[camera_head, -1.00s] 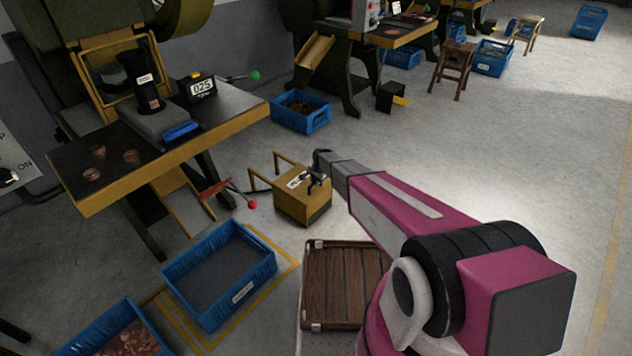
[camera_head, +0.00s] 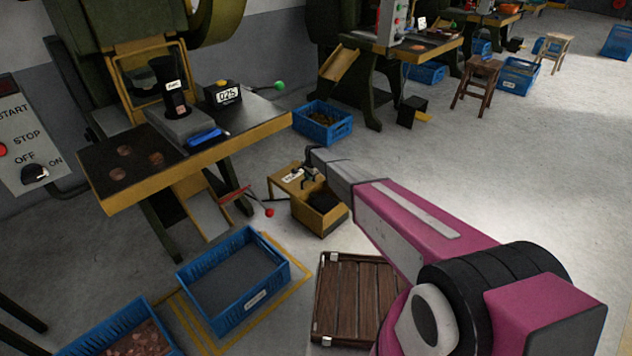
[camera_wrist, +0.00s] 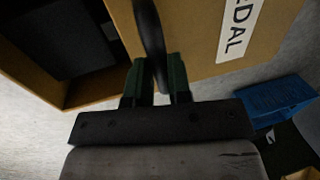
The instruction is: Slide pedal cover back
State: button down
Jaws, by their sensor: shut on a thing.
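The pedal box (camera_head: 325,226) is a yellow box on the floor beside the press. Its yellow cover (camera_head: 282,183), with a white label, is shifted to the back left, so the dark inside shows at the front right. In the wrist view the cover (camera_wrist: 188,58) carries the letters "DAL", and the open box (camera_wrist: 88,92) lies at the left. My gripper (camera_head: 308,174) is over the cover. In the wrist view its dark green fingers (camera_wrist: 158,75) are shut on the cover's black handle (camera_wrist: 150,35).
A press table (camera_head: 185,155) with a red-knobbed lever below it stands at the left. An empty blue crate (camera_head: 235,310) and a wooden slatted platform (camera_head: 352,300) are in front of the box. Another blue crate (camera_head: 322,124) stands behind.

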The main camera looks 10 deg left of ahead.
jog(key=shift+w+a, duration=0.35)
jog(key=shift+a, duration=0.1)
jog(key=c, duration=1.1)
grip_release()
jog(key=shift+o, duration=0.2)
notch_tip(320, 180, up, 10)
jog(key=s+d, duration=0.1)
jog(key=shift+s+d+r, duration=0.2)
jog(key=shift+d+r, duration=0.05)
jog(key=shift+d, duration=0.1)
